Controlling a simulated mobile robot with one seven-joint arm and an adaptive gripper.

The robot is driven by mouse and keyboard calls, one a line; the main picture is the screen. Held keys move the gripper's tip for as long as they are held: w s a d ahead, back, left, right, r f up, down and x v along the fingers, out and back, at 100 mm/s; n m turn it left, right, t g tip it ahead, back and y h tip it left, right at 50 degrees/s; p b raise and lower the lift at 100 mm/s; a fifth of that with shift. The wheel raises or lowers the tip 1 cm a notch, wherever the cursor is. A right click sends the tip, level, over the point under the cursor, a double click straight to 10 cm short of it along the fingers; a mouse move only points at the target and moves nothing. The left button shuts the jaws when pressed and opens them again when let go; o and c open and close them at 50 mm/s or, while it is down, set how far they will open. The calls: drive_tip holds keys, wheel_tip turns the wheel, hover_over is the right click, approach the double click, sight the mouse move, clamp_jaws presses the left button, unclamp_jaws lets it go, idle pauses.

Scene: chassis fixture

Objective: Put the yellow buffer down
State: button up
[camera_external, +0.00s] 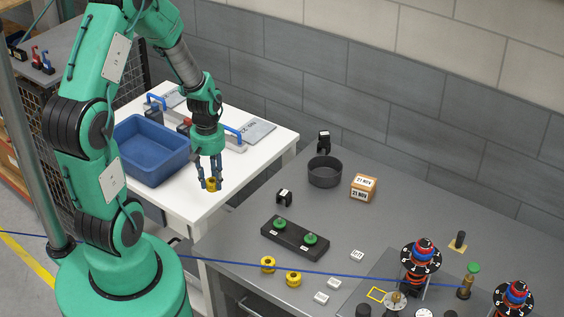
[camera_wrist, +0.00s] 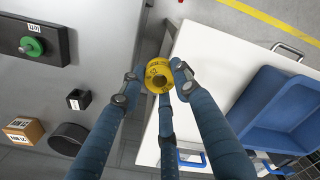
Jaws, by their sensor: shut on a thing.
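The yellow buffer (camera_wrist: 158,75) is a ring-shaped piece with a hole in its middle. My gripper (camera_external: 210,184) is shut on it, with blue fingers around its sides in the wrist view. In the external view the held buffer (camera_external: 211,184) hangs at the fingertips, seen against the front right part of the white table (camera_external: 234,178). In the wrist view it appears near the gap between the white table (camera_wrist: 200,45) and the grey bench. I cannot tell its exact height. Two similar yellow buffers (camera_external: 268,264) (camera_external: 293,279) lie on the grey bench.
A blue bin (camera_external: 150,150) stands on the white table, left of my gripper. The grey bench (camera_external: 235,240) holds a black block with green knobs (camera_external: 295,238), a dark round bowl (camera_external: 324,172) and a cardboard box (camera_external: 363,187). A blue cable (camera_external: 340,277) crosses the external view.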

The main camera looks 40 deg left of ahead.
drive_tip(key=w+a+n, duration=0.2)
drive_tip(key=w+a, duration=0.1)
drive_tip(key=a, duration=0.7)
drive_tip(key=w+a+n, duration=0.1)
drive_tip(key=w+a, duration=0.3)
drive_tip(key=a, duration=0.6)
drive_tip(key=s+a+n+p, duration=0.1)
drive_tip(key=a+n, duration=0.2)
drive_tip(key=a, duration=1.7)
drive_tip(key=shift+s, duration=0.35)
hover_over(145, 159)
drive_tip(key=shift+f, duration=3.1)
drive_tip(key=shift+f, duration=1.85)
drive_tip(key=shift+f, duration=0.2)
